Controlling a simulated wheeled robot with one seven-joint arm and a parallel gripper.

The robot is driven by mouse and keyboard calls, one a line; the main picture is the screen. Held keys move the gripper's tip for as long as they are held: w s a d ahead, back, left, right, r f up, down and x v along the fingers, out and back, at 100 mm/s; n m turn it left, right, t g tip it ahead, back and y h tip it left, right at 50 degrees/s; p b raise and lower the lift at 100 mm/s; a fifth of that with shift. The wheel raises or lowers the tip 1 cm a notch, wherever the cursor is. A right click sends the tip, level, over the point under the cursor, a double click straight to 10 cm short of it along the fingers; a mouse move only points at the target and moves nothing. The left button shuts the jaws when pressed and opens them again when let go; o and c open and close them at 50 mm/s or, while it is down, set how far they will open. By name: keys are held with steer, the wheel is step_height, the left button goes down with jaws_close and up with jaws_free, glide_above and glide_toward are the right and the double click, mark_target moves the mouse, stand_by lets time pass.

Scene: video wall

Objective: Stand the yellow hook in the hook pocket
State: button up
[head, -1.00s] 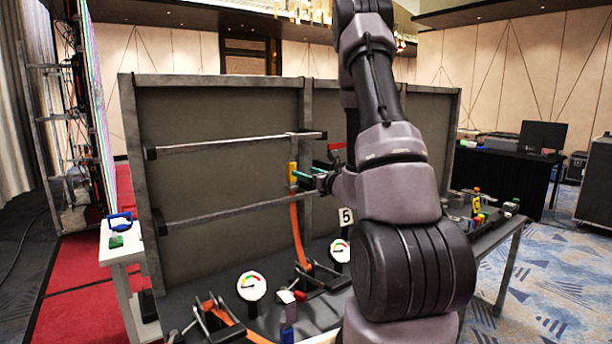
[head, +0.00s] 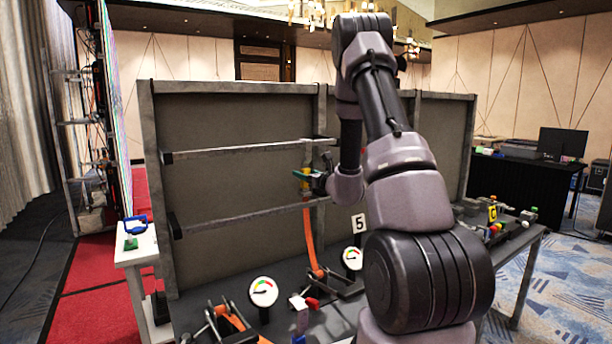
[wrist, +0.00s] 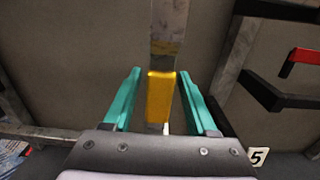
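The yellow hook (wrist: 160,98) shows in the wrist view as an upright yellow block in line with a grey metal bar. In the head view it shows as a small yellow patch (head: 305,184) at the top of an orange strap, by the lower rail. My gripper (wrist: 160,92) has two teal fingers, one on each side of the yellow block, with a visible gap on both sides. It is open and holds nothing. In the head view my gripper (head: 308,176) overlaps the hook. I cannot make out the hook pocket.
Grey rails (head: 245,148) cross the dark panel. A "5" sign (head: 359,223), a gauge (head: 263,292) and clamps stand below. In the wrist view, black brackets (wrist: 262,92), one red-tipped, stick out at right.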

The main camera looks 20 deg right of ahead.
mark_target(306, 164)
jaws_close()
steer(key=shift+r, duration=0.1)
steer(key=shift+r, duration=0.1)
steer(key=shift+r, duration=1.4)
steer(key=shift+s, duration=0.1)
steer(key=s+d, duration=0.1)
steer(key=s, duration=0.6)
steer(key=shift+d, duration=0.25)
stand_by(0.4)
steer(key=shift+s, duration=0.1)
